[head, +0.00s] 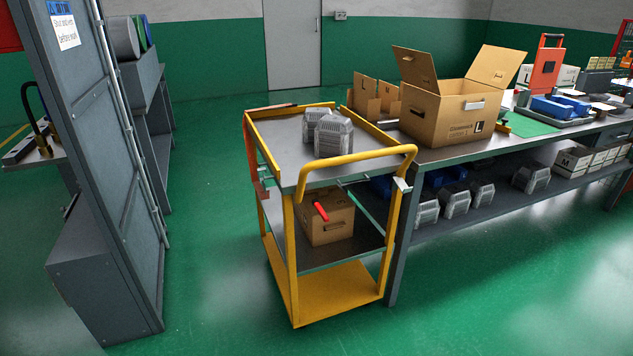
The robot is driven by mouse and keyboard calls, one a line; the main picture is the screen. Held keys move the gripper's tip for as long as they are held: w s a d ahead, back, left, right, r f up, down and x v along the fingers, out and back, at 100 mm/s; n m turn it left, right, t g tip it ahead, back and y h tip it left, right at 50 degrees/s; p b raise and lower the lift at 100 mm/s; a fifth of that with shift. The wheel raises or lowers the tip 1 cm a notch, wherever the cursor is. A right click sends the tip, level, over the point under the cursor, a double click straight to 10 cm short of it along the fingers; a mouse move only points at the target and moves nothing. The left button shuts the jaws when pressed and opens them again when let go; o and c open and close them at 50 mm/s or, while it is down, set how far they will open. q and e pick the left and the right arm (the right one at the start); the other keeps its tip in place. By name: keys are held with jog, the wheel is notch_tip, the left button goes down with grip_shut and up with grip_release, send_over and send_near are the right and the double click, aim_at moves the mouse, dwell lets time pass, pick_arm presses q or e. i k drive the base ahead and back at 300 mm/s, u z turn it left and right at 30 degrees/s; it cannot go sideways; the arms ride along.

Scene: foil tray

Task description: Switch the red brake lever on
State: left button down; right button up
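A small red lever (321,212) shows at the yellow cart (331,293), under the top shelf and in front of a cardboard box on the middle shelf. It is tilted. How it is fixed to the cart, and whether it is on or off, I cannot tell. The cart stands on the green floor with its yellow handle (345,161) toward me. A red-orange part (252,158) also runs along the cart's left side. Neither of my grippers is in view.
Grey ribbed parts (332,138) sit on the cart's top shelf. A workbench (470,150) with an open carton (440,112) stands close on the cart's right. A tall grey cabinet (95,130) stands at left. Green floor (210,270) is clear between them.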

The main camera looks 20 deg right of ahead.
aim_at(315, 203)
jog(key=k, duration=0.65)
jog(key=u, duration=0.15)
jog(key=i, duration=1.7)
jog(key=z, duration=0.6)
